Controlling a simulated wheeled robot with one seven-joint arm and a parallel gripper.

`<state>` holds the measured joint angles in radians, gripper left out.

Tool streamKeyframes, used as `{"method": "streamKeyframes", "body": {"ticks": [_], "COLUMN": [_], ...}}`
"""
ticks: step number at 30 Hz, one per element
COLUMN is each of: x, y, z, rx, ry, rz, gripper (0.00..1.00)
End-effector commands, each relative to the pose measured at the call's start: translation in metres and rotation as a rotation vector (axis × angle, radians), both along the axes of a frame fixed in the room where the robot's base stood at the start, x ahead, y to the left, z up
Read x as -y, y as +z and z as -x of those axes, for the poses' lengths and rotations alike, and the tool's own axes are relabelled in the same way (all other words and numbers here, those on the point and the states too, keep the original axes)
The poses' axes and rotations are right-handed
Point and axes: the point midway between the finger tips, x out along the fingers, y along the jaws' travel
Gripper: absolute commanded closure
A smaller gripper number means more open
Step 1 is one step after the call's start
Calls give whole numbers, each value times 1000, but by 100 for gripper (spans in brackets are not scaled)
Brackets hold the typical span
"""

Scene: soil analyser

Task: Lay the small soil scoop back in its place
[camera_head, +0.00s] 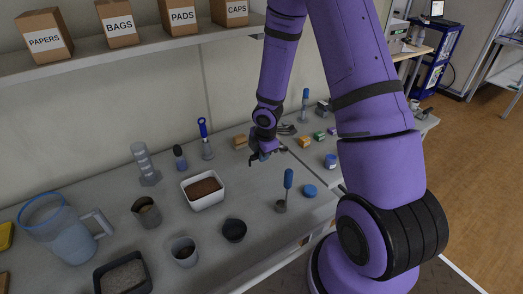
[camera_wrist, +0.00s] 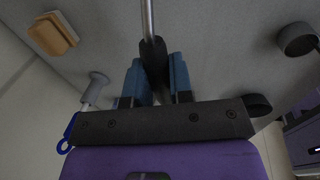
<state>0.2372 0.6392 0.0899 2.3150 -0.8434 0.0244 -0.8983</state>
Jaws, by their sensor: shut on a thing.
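My gripper (camera_head: 258,157) is low over the middle of the bench in the head view. In the wrist view its two blue fingertips (camera_wrist: 154,80) are shut on the dark handle of the small soil scoop (camera_wrist: 153,57). A thin metal shaft runs from the handle out of the top of that view, so the bowl is hidden there. In the head view a grey metallic shape (camera_head: 286,129) shows just right of my gripper; I cannot tell if it is the scoop's bowl. I cannot tell which spot is the scoop's place.
A tan block (camera_head: 240,142) lies left of my gripper, and shows in the wrist view (camera_wrist: 53,35). A blue-handled tool (camera_head: 203,130) stands upright behind a white soil tray (camera_head: 205,204). Another blue-handled tool (camera_head: 288,180) stands in front. A black bowl (camera_head: 234,231) is nearer.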

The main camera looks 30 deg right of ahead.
Motion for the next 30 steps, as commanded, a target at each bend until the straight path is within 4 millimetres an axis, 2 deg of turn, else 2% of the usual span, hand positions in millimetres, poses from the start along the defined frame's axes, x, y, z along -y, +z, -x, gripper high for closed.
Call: {"method": "streamKeyframes", "body": {"ticks": [6,15,30], "x": [-1,0,0], "y": [-23,-47,-53], "z": [0,0,0], "rx": [-2,-1,1], "ry": [-1,-3,-3], "rz": [1,0,1], "gripper": [100,100,100]}}
